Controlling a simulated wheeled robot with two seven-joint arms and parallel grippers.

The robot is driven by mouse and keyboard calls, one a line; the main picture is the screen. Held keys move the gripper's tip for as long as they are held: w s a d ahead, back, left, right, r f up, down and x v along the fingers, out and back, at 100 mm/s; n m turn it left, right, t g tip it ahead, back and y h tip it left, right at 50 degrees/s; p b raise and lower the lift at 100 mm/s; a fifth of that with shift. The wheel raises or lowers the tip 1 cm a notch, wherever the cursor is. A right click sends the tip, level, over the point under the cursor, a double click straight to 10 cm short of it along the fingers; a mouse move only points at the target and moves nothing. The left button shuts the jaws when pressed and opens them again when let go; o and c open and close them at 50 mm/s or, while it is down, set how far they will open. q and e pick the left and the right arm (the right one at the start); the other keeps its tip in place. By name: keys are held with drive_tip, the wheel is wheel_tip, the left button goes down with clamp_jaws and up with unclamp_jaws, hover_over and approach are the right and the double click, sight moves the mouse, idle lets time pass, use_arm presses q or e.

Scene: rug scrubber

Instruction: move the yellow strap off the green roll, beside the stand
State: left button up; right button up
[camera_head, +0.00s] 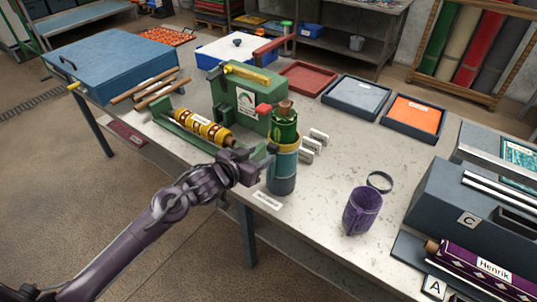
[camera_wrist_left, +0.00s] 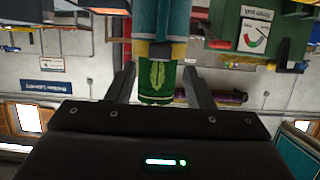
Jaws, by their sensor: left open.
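The green roll (camera_head: 285,126) with a brown top end stands upright in the blue cylindrical stand (camera_head: 282,180) near the table's front edge. The yellow strap (camera_head: 287,145) shows as a band around the roll's lower part, at the stand's top edge. In the left wrist view the picture is upside down: the roll (camera_wrist_left: 157,82) hangs below the strap (camera_wrist_left: 178,51) and the stand (camera_wrist_left: 158,18). My left gripper (camera_head: 268,151) is open, close to the strap's height. Its fingers (camera_wrist_left: 161,84) appear on either side of the roll, but contact cannot be told.
A green machine (camera_head: 240,98) stands behind, and a yellow-brown patterned roll (camera_head: 203,129) lies left. Pale metal clips (camera_head: 314,143) lie just right of the stand. Bare tabletop lies between stand and mug.

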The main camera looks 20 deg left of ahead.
sight(271, 149)
use_arm(q)
drive_tip(key=b+x, duration=0.1)
drive_tip(key=x, duration=0.4)
drive_tip(key=shift+w+b, duration=0.15)
drive_tip(key=shift+b, duration=0.25)
drive_tip(key=shift+w+d+f, duration=0.15)
drive_tip(key=shift+w, duration=0.1)
